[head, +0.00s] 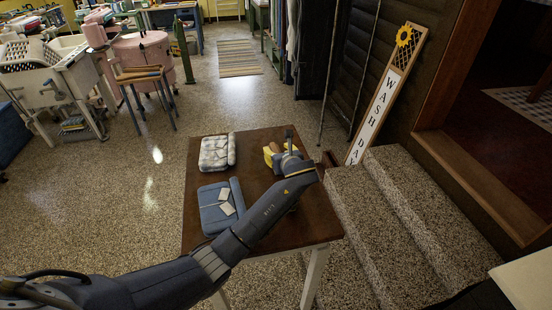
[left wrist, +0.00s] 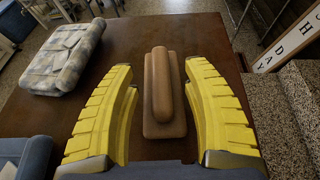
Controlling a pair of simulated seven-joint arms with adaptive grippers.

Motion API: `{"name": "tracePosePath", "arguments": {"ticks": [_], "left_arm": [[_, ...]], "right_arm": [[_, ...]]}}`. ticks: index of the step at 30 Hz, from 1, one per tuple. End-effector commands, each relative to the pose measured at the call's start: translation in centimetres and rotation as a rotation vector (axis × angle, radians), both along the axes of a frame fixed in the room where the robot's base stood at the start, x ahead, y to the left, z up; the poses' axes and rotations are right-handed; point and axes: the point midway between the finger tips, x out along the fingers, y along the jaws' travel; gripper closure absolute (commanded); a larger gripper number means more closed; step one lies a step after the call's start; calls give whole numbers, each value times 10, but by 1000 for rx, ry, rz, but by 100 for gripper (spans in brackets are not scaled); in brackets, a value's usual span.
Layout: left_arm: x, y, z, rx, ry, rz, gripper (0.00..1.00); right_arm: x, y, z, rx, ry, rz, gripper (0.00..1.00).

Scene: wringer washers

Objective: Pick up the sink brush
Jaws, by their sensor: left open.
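The sink brush (left wrist: 163,95) is a brown block with a long rounded handle on top. It lies flat on the dark wooden table (head: 258,137), its bristles not visible. In the left wrist view my left gripper (left wrist: 160,72) has its two yellow fingers spread wide, one on each side of the brush, with a gap on both sides. In the head view my left gripper (head: 272,153) is over the right part of the table, and my wrist largely hides the brush. My right gripper is not in view.
A folded patterned cloth (head: 214,153) and a folded blue cloth (head: 214,208) lie to the left on the table. Speckled steps (head: 400,190) and a leaning "WASH DAY" sign (head: 377,105) stand close to its right. Floor to the left is open.

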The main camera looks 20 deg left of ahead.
Motion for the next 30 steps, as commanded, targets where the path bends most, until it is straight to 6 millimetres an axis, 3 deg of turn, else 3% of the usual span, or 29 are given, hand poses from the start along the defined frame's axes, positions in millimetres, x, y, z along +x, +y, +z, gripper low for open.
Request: {"name": "tracePosePath", "arguments": {"ticks": [6,16,27,30], "left_arm": [[14,10,-7,1,1,0,51],[16,11,-8,0,0,0,50],[16,10,-8,0,0,0,93],[16,10,-8,-1,1,0,100]], "right_arm": [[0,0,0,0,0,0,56],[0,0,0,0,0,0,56],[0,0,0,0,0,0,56],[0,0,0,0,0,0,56]]}}
